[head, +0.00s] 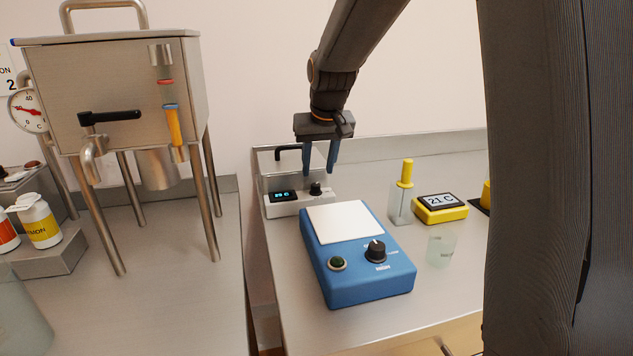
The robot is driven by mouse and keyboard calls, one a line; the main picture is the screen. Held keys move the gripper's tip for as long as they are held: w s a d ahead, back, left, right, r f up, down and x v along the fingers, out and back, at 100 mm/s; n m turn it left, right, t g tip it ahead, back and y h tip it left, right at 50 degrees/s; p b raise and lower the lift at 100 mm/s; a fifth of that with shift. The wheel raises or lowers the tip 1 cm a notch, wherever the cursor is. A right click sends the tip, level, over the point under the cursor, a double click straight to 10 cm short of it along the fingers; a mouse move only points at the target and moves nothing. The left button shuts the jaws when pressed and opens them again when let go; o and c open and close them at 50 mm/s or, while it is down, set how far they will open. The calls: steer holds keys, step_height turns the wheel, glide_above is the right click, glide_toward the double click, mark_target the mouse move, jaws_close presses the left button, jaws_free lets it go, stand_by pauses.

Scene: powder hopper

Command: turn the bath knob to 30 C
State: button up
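The bath (288,207) is a small pale unit at the back left of the right-hand bench, with a dark display (283,196) showing small blue digits that I cannot read surely. Its black bath knob (315,188) is on the front panel, right of the display. My gripper (319,171) points down above the bath, its two blue fingers apart with a gap between them. The fingertips appear a little above the knob in the picture. Nothing shows between them, and I cannot tell how far they are from the knob in depth. The knob's pointer is too small to read.
A blue stirrer (350,285) with a white top, black knob and green button stands in front of the bath. To its right are a yellow-capped bottle (400,203), a yellow 21 C display (440,207) and a beaker (441,249). A steel hopper (110,95) stands left, across a gap.

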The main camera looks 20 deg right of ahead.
mark_target(316, 184)
steer(key=x, duration=0.6)
steer(key=shift+s+p, duration=0.1)
steer(key=shift+p, duration=0.25)
jaws_close()
